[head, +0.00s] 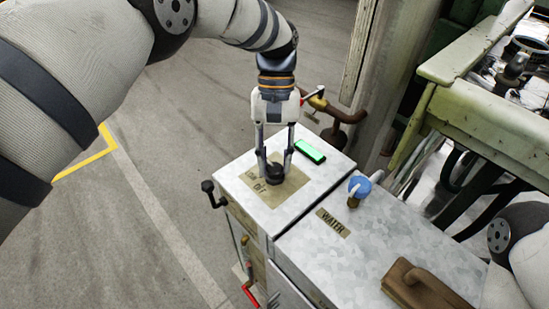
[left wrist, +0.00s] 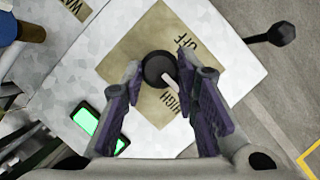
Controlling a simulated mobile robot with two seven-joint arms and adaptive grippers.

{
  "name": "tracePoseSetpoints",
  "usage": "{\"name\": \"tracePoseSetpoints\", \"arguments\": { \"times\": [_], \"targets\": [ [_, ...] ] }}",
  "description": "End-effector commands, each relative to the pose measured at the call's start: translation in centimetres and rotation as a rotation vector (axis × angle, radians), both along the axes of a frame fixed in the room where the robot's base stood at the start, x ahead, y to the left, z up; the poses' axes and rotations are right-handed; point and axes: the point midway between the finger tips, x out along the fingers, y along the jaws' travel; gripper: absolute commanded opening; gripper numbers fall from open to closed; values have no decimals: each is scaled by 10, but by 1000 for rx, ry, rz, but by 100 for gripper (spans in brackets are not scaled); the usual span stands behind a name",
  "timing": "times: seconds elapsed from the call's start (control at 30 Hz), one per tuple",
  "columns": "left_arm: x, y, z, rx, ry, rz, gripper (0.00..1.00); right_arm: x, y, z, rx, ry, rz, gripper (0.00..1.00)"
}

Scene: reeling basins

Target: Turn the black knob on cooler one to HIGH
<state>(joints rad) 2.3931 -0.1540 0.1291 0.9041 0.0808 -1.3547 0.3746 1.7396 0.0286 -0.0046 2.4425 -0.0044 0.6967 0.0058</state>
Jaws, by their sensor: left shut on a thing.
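The black knob (head: 275,175) stands on a tan label plate on top of a galvanized metal box (head: 318,177). My left gripper (head: 274,166) points straight down and is shut on the knob, one finger on each side. In the left wrist view the knob (left wrist: 158,69) sits between the fingertips (left wrist: 159,60). Its white pointer (left wrist: 171,79) points to the lower right there, between the printed OFF (left wrist: 188,43) and HIGH (left wrist: 169,101). LOW and OFF show in the head view; HIGH is hidden there. My right gripper is out of view.
A lit green display (head: 310,151) lies close behind the knob. A black ball-ended lever (head: 211,192) sticks out left. Pipes stand behind.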

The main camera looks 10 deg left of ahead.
Motion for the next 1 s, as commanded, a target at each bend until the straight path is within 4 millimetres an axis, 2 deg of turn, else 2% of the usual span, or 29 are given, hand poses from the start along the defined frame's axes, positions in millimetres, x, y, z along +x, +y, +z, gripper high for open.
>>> {"name": "tracePoseSetpoints", "arguments": {
  "times": [0.53,0.57,0.63,0.9,1.0],
  "targets": [
    [0,0,-1,1,1,-22,0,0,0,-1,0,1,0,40],
    [0,0,-1,1,1,-22,32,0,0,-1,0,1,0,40],
    [0,0,-1,1,1,-22,48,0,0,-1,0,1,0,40],
    [0,0,0,1,0,-22,48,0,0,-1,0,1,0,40],
    [4,0,8,-1,-2,-21,48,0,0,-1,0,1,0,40]
  ]
}}
